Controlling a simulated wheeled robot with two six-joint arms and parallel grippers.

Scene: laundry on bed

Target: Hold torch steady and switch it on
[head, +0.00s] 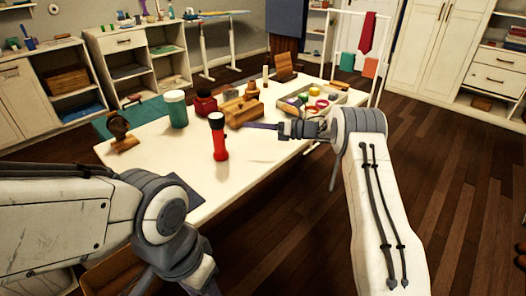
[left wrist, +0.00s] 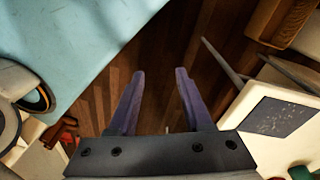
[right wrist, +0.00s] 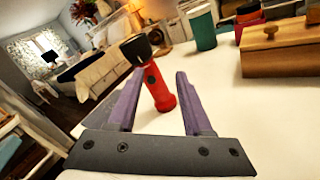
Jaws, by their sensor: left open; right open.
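A red torch (head: 220,142) with a black head stands upright on the white table (head: 190,160). My right gripper (head: 262,127) is at the right of the torch, its fingers pointing left toward it. In the right wrist view the torch (right wrist: 158,88) shows between and beyond the fingertips of the open right gripper (right wrist: 158,85); I cannot tell how far apart they are. My left gripper (left wrist: 160,80) is open and empty, with floor and pale blue and white surfaces in its view. In the head view the left fingers are hidden.
A teal-and-white canister (head: 176,108), a dark red jar (head: 205,101) and a wooden box (head: 242,110) stand behind the torch. A wooden stand (head: 122,132) is at the left. A tray (head: 340,98) of small items lies back right.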

